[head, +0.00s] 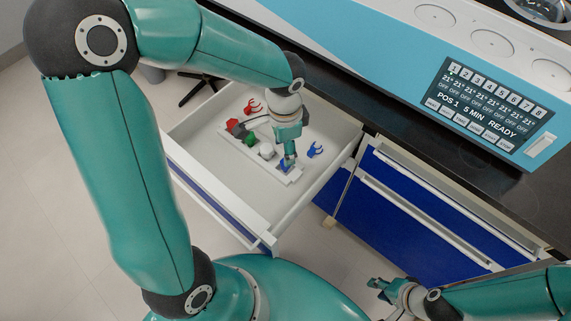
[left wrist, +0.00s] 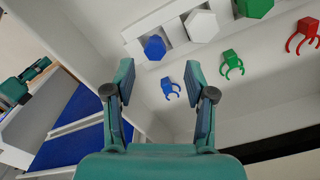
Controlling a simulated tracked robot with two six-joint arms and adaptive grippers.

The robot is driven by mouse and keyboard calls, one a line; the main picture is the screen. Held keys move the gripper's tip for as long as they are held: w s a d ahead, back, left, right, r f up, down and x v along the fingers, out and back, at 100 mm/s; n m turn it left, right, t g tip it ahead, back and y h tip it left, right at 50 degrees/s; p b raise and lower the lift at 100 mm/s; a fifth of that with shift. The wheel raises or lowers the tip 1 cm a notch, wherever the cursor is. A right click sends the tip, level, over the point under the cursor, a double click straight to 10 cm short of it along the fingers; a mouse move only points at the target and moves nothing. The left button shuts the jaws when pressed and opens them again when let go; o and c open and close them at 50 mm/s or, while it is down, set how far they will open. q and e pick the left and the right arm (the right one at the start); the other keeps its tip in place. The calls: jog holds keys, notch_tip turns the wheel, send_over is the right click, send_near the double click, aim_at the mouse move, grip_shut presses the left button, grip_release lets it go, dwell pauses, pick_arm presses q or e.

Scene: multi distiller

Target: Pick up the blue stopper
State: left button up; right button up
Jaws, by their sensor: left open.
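The blue stopper (left wrist: 154,48) is a hexagonal block at the end of a pale rack in the open drawer. In the head view the blue stopper (head: 285,166) is partly hidden by my left gripper (head: 289,158), which points down over that end of the rack. In the left wrist view my left gripper (left wrist: 159,70) is open, with nothing between its fingers. The blue stopper shows beyond the fingertips, between them in the picture. I cannot tell the exact gap. My right gripper (head: 384,288) is at the lower right, away from the drawer; its opening is unclear.
A white stopper (left wrist: 201,25) and a green stopper (left wrist: 255,8) stand in the rack beside the blue one. Blue (left wrist: 170,88), green (left wrist: 231,63) and red (left wrist: 303,35) clips lie on the drawer floor. The drawer walls (head: 338,169) surround them. A distiller panel (head: 490,105) is at right.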

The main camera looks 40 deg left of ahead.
pick_arm(q)
jog(key=f, duration=0.1)
jog(key=f+b, duration=0.1)
jog(key=f, duration=0.3)
jog(key=shift+d, duration=0.35)
jog(key=shift+c, duration=0.2)
jog(key=c, duration=0.8)
